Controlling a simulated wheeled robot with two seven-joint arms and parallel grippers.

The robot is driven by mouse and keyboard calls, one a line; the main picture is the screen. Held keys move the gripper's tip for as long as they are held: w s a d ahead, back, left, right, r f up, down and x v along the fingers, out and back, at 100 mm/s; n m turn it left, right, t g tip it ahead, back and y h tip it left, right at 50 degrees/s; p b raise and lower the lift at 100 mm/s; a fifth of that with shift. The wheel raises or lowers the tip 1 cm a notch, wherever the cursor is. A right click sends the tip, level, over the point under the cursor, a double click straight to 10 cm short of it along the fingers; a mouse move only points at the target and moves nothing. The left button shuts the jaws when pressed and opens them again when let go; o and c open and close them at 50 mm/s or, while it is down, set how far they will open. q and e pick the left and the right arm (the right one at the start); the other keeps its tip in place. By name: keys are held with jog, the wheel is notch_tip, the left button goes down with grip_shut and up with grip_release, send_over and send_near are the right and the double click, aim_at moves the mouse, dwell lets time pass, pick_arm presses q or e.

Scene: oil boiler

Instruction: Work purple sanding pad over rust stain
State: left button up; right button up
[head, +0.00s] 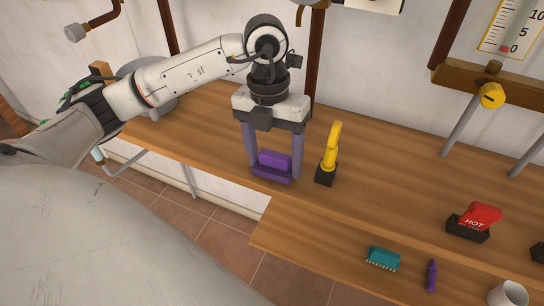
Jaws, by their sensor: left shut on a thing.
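My left gripper (273,168) reaches down from above over the wooden bench, its two fingers on either side of the purple sanding pad (273,163). It is shut on the pad, which is held low, at or just above the bench top near its front edge. I cannot tell whether the pad touches the wood. The rust stain cannot be made out; the pad and gripper hide the surface beneath them. My right gripper is not in view.
A yellow-handled tool in a black base (326,172) stands close right of the gripper.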

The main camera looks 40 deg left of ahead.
pick_arm(q)
jog(key=shift+w+a, duration=0.1)
jog(key=shift+w, duration=0.3)
jog(key=shift+s+d, duration=0.25)
jog(key=shift+s, duration=0.9)
jog(key=shift+w+a, duration=0.15)
jog(key=shift+w, duration=0.45)
notch_tip(320, 180, up, 7)
jog(key=p, duration=0.5)
jog(key=shift+p, duration=0.3)
dwell(0.5)
